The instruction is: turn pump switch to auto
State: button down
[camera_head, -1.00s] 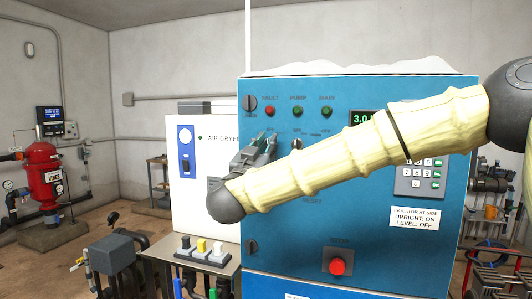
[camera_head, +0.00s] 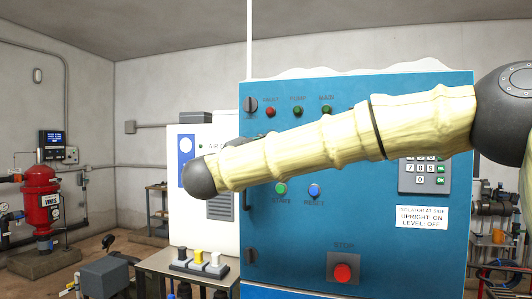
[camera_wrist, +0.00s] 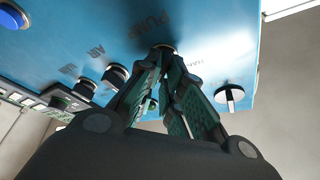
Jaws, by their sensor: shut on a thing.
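The pump switch (camera_wrist: 165,46) is a small round knob on the blue panel, beside the PUMP lettering in the wrist view. My gripper (camera_wrist: 165,62) has its fingertips closed together at this knob and is shut on it. The fingers cover most of the knob, so I cannot read its pointer. HAND lettering is to the right of the fingers, and other lettering is to the left. In the head view, the blue cabinet (camera_head: 290,225) stands in front of me. My forearm crosses it and hides the switch and nearly all of my gripper.
Another knob (camera_wrist: 229,92) with a white line is right of my fingers. Dark round controls (camera_wrist: 115,75) are close on the left. Below my forearm are a green start button (camera_head: 281,188), a blue reset button (camera_head: 314,191) and a red stop button (camera_head: 342,272).

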jog(key=shift+d+r+m, duration=0.2)
jog(key=shift+r+m, duration=0.1)
jog(key=shift+r, duration=0.1)
jog(key=c, duration=1.6)
grip_release()
jog(key=shift+w+a, duration=0.1)
jog(key=shift+a, duration=0.05)
jog(key=shift+o, duration=0.2)
jog(key=v, duration=1.1)
jog(key=shift+s+f, duration=0.25)
jog(key=shift+f, duration=0.15)
